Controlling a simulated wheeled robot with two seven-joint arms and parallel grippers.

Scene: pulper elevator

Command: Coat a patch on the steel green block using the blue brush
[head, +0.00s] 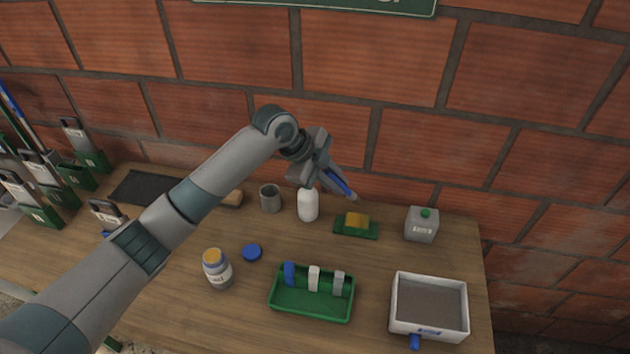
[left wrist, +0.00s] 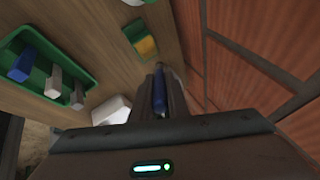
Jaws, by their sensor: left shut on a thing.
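My left gripper (head: 327,172) is shut on the blue brush (head: 342,187) and holds it in the air above the back of the table. In the left wrist view the blue brush (left wrist: 159,92) sits between the fingers. A flat green block (head: 356,231) with a yellow-orange piece or patch on top lies on the table, below and right of the brush and apart from it. It also shows in the left wrist view, as a green block (left wrist: 133,31) with yellow. I cannot tell whether it is steel. My right gripper is not in view.
In front are a green tray (head: 312,303) with upright pieces, a white box (head: 430,330), a jar (head: 217,268) and blue lid (head: 252,252). A brick wall (head: 400,155) rises behind.

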